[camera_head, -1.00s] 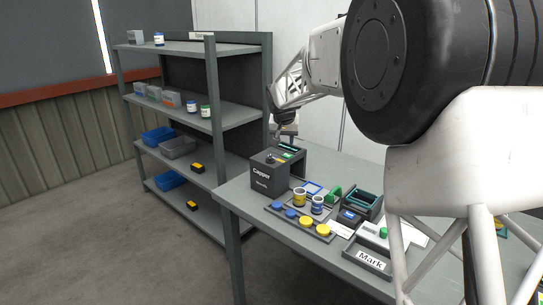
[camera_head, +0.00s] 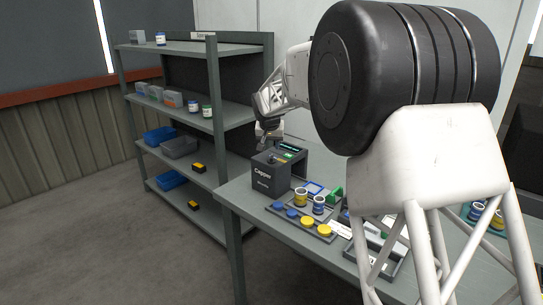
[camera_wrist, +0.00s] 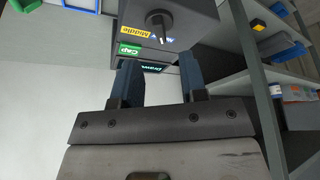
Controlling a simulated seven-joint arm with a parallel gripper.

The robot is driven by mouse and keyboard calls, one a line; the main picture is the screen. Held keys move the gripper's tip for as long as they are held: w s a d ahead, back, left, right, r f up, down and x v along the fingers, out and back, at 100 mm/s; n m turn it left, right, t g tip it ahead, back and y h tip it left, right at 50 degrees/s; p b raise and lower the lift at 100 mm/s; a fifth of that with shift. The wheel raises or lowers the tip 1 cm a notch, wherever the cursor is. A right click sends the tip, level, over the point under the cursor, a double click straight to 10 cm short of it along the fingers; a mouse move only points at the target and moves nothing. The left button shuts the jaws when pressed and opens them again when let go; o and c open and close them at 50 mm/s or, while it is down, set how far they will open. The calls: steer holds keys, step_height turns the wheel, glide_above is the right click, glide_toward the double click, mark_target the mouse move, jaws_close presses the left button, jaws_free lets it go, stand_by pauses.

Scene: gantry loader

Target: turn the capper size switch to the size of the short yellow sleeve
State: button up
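The dark grey capper (camera_head: 268,180) stands on the near left end of the table. In the wrist view its top (camera_wrist: 172,22) carries a dark knob (camera_wrist: 160,20), apparently the size switch, with a yellow "Middle" label beside it and a green "CAP" label nearby. I cannot read the switch's setting with certainty. My gripper (camera_wrist: 160,66) is open and empty, its two dark fingers apart, with the knob beyond the fingertips. In the head view my gripper (camera_head: 268,134) is above and behind the capper. A yellow sleeve (camera_head: 301,198) stands on the table next to a blue one (camera_head: 319,206).
A tray (camera_head: 290,222) with blue and yellow caps lies in front of the sleeves. A grey shelf rack (camera_head: 215,90) with bins and small containers stands close at left, near my wrist. More parts on the table's right are partly hidden behind my arm.

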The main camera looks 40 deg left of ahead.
mark_target(272, 157)
steer(key=shift+x, duration=3.25)
jaws_close()
